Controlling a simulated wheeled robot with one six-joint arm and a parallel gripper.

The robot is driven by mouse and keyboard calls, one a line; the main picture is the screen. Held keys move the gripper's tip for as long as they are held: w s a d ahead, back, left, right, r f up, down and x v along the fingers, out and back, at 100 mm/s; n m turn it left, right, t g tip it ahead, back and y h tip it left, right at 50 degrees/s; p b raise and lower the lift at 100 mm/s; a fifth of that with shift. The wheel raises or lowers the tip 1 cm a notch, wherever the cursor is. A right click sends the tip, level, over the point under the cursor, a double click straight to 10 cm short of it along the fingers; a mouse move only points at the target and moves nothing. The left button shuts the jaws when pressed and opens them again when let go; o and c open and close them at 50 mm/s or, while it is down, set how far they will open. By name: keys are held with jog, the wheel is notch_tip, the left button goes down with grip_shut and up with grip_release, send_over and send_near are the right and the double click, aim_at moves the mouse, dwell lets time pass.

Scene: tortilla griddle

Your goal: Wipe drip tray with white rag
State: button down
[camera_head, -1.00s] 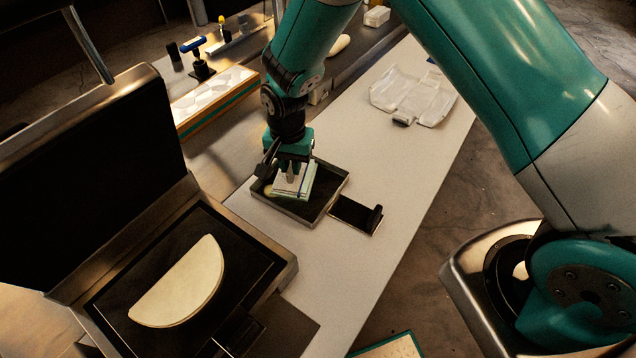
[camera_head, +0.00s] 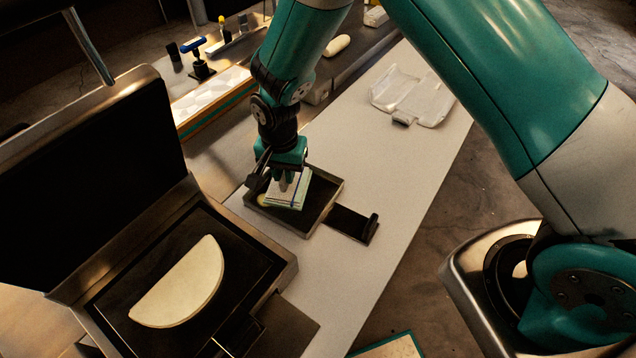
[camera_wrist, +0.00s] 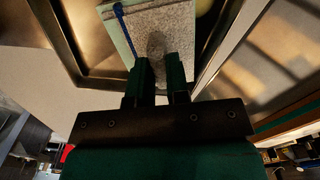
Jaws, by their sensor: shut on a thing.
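The drip tray (camera_head: 329,219) is a shallow dark metal tray with raised rims and a black handle (camera_head: 355,224) on its right, lying on the white counter. My gripper (camera_head: 287,181) points down over the tray's left part and is shut on the folded white rag (camera_head: 300,192), which has a blue stripe and a pale green edge. The rag is inside the tray's rim; whether it presses on the floor is hard to tell. In the wrist view, my gripper's fingers (camera_wrist: 158,75) pinch the rag (camera_wrist: 175,25) beside the tray's rim (camera_wrist: 62,40). A yellowish patch (camera_head: 264,201) shows beside the rag.
A griddle (camera_head: 250,270) with a folded tortilla (camera_head: 180,285) stands at left, its black lid (camera_head: 90,170) raised. A clear plastic piece (camera_head: 412,97) lies on the counter (camera_head: 400,160) farther back. The counter right of the tray is clear.

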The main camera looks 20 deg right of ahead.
jog(key=shift+w+d+r, duration=0.1)
jog(key=shift+w+d, duration=0.85)
jog(key=shift+d, duration=0.15)
jog(key=c, duration=1.3)
grip_release()
jog(key=shift+c, duration=0.2)
jog(key=shift+f+b, duration=0.55)
jog(key=shift+f, duration=0.2)
jog(key=shift+c, duration=0.3)
grip_shut()
jog(key=shift+r+p, duration=1.75)
jog(key=shift+r, duration=0.8)
